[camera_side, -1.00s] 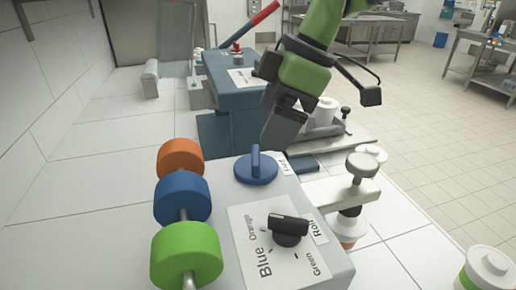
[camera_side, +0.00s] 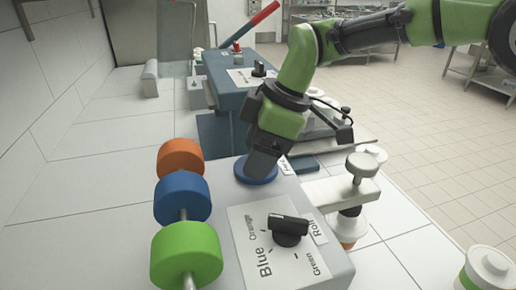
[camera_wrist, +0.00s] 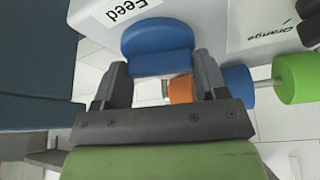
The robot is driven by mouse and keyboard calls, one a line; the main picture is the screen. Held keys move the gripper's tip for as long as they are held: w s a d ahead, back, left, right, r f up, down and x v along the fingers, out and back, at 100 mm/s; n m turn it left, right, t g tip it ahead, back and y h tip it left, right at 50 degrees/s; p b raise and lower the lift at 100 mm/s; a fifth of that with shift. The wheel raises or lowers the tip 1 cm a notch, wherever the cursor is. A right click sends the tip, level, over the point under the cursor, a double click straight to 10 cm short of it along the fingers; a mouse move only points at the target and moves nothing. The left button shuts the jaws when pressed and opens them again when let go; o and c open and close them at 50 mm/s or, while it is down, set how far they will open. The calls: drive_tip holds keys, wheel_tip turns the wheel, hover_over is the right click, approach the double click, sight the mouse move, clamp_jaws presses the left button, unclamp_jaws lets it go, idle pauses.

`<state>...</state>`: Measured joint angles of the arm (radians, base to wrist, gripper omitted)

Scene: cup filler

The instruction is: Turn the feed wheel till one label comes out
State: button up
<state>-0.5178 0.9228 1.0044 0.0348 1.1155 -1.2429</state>
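The blue feed wheel (camera_side: 258,181) sits on the grey machine top, mostly hidden by my gripper (camera_side: 262,168) in the side view. In the wrist view the wheel (camera_wrist: 158,34) shows its raised handle bar between the two fingers of my gripper (camera_wrist: 162,66). The fingers are wide apart, one at each end of the bar. I cannot tell whether they touch it. A "Feed" sign (camera_wrist: 130,10) lies beside the wheel. No label is seen coming out.
A black selector knob (camera_side: 289,229) stands on a plate marked Blue, Orange and Green. Orange (camera_side: 181,158), blue (camera_side: 182,196) and green (camera_side: 187,254) rolls sit on a rod to the left. A white clamp-like arm (camera_side: 345,189) juts out right. A blue-grey machine (camera_side: 232,82) stands behind.

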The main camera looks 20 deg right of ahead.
drive_tip(key=shift+m, duration=0.3)
drive_tip(key=m+t, duration=0.1)
drive_tip(key=m, duration=0.1)
drive_tip(key=m+h, duration=0.1)
drive_tip(key=m, duration=0.1)
drive_tip(key=shift+s+m+t, duration=0.1)
drive_tip(key=shift+m+t, duration=0.2)
drive_tip(key=shift+t, duration=0.1)
drive_tip(key=m+h, duration=0.1)
drive_tip(key=m, duration=0.1)
drive_tip(key=m+t, duration=0.1)
drive_tip(key=m, duration=0.2)
drive_tip(key=shift+h, duration=0.4)
drive_tip(key=shift+m, duration=0.3)
drive_tip(key=o, duration=0.9)
drive_tip(key=shift+o, duration=0.2)
drive_tip(key=shift+a, duration=0.1)
drive_tip(key=v, duration=1)
